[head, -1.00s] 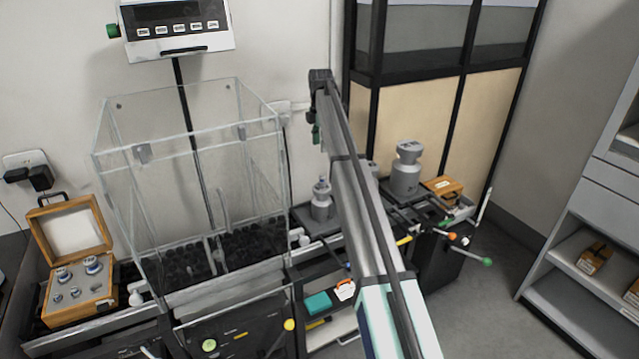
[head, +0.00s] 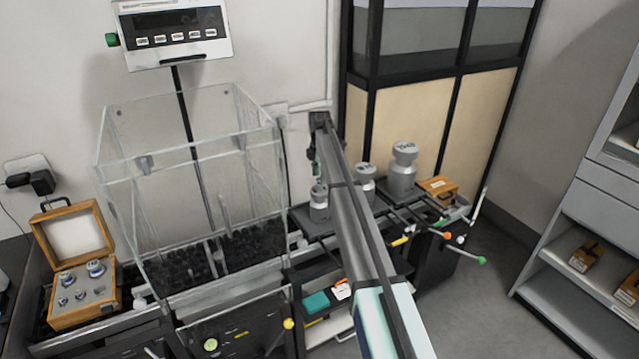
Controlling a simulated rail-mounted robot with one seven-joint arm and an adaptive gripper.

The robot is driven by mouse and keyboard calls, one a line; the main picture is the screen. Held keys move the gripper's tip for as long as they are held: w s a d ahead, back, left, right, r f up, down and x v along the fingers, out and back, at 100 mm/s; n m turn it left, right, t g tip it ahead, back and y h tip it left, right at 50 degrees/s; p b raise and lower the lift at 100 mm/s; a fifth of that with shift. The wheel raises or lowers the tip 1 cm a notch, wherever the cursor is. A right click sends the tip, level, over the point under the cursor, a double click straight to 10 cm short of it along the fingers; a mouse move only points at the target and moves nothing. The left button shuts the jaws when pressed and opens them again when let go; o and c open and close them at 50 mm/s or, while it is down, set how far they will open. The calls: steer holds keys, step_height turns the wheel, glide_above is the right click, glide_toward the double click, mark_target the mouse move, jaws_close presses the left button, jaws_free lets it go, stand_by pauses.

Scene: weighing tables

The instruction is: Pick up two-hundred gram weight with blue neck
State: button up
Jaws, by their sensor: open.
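An open wooden box (head: 84,312) stands at the lower left with several small metal weights in it. Two larger ones at its back, one weight (head: 97,268) and another weight (head: 67,278) to its left, show bluish necks; their markings are too small to read. My gripper (head: 314,172) hangs from the arm's far end, right of the glass case and above the left large grey weight. It is small in this view, open, and holds nothing visible. It is well to the right of the wooden box.
A glass case (head: 190,205) stands between the box and my arm, under a wall display (head: 176,35). Large grey weights stand at the left (head: 319,203), middle (head: 365,180) and right (head: 402,172) around my arm. A closed wooden box (head: 438,187) lies farther right.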

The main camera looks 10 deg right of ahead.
steer(key=shift+f, duration=0.55)
jaws_close()
